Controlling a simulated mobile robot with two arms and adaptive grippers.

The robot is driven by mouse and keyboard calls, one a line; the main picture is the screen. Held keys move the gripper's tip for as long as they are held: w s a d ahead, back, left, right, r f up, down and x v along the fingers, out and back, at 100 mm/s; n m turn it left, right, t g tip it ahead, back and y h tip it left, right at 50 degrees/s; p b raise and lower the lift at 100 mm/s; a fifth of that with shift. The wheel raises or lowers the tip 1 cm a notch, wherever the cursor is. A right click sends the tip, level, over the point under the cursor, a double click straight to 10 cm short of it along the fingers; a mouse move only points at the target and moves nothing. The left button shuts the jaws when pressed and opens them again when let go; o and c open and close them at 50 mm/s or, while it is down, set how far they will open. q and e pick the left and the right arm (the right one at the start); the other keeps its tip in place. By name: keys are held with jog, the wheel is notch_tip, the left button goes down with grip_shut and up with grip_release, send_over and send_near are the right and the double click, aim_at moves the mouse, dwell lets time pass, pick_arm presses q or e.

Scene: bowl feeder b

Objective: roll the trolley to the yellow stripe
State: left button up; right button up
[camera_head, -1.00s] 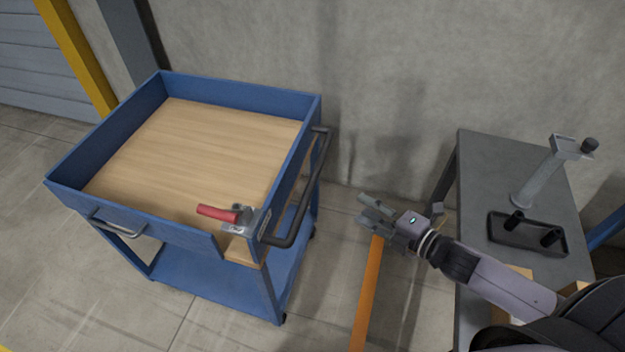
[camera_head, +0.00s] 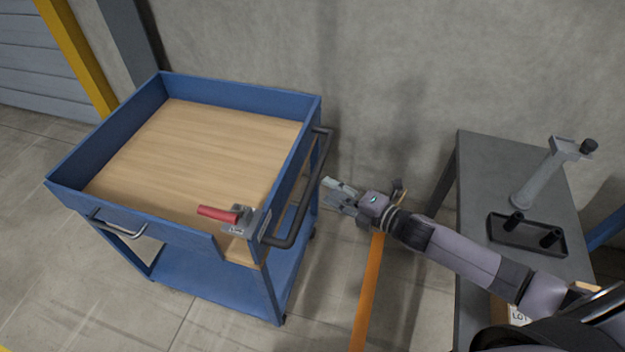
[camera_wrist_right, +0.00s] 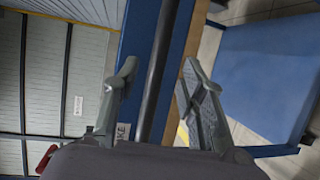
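The blue trolley (camera_head: 235,94) stands left of centre, with a wooden top deck and a lower shelf. Its dark push handle (camera_head: 300,205) is on the right end; it also shows in the wrist view (camera_wrist_right: 157,80). A red lever (camera_head: 217,213) sits at the deck's near right corner. My right gripper (camera_head: 338,190) is just right of the handle. In the wrist view its fingers (camera_wrist_right: 160,70) are apart, with the handle bar running between them, not clamped. A sliver of yellow floor marking (camera_head: 4,348) shows at the bottom left corner. My left gripper is not in view.
An orange floor stripe (camera_head: 367,290) runs between the trolley and a grey table (camera_head: 490,165). The table bears a black tray (camera_head: 528,236) and a grey stand (camera_head: 540,180). A concrete wall (camera_head: 420,60) is behind. The floor left of the trolley is clear.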

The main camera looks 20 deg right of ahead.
aim_at(312, 181)
jog(key=x, duration=0.7)
jog(key=shift+c, duration=0.2)
grip_shut()
dwell(0.6)
